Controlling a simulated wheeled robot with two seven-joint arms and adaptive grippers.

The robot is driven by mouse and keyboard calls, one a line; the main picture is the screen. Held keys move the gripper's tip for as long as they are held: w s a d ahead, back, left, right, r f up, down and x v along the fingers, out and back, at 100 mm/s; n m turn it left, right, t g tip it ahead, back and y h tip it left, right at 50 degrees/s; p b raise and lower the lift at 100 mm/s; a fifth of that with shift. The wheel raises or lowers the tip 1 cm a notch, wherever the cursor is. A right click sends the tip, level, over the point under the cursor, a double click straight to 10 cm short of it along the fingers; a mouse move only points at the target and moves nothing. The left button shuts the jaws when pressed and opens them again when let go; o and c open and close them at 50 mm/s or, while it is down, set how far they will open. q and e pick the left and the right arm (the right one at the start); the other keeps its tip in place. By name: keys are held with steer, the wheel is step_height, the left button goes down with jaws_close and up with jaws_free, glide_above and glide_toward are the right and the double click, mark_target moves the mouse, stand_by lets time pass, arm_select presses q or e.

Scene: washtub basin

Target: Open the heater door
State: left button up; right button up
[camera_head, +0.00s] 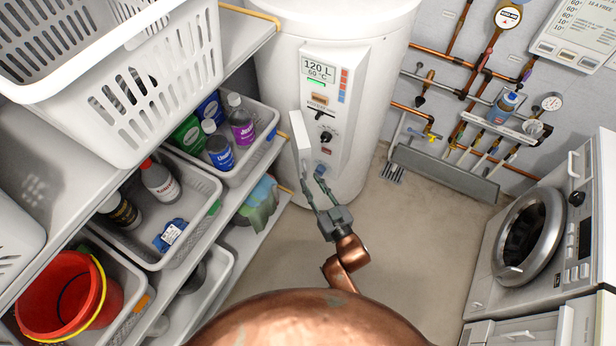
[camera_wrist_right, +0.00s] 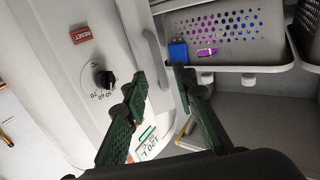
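The white water heater (camera_head: 335,40) stands at the back centre. Its narrow white door (camera_head: 299,140) stands out from the front, left of the exposed thermostat knob (camera_head: 326,137). In the right wrist view the door (camera_wrist_right: 130,35) has a grey bar handle (camera_wrist_right: 154,58). My right gripper (camera_head: 313,177) is at the door's lower end. In the wrist view its fingers (camera_wrist_right: 160,80) are apart, one on each side of the door's edge near the handle. I cannot tell whether they touch it. My left gripper is not in view.
Shelves with a white basket (camera_head: 155,85), bins of bottles and a red bucket (camera_head: 65,290) stand close on the left. A washing machine (camera_head: 540,240) stands at the right. Pipes run along the back wall. The floor (camera_head: 410,240) between is clear.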

steer(key=v, duration=0.8)
steer(key=shift+s, duration=0.35)
steer(key=shift+d, duration=0.15)
steer(key=shift+c, duration=0.2)
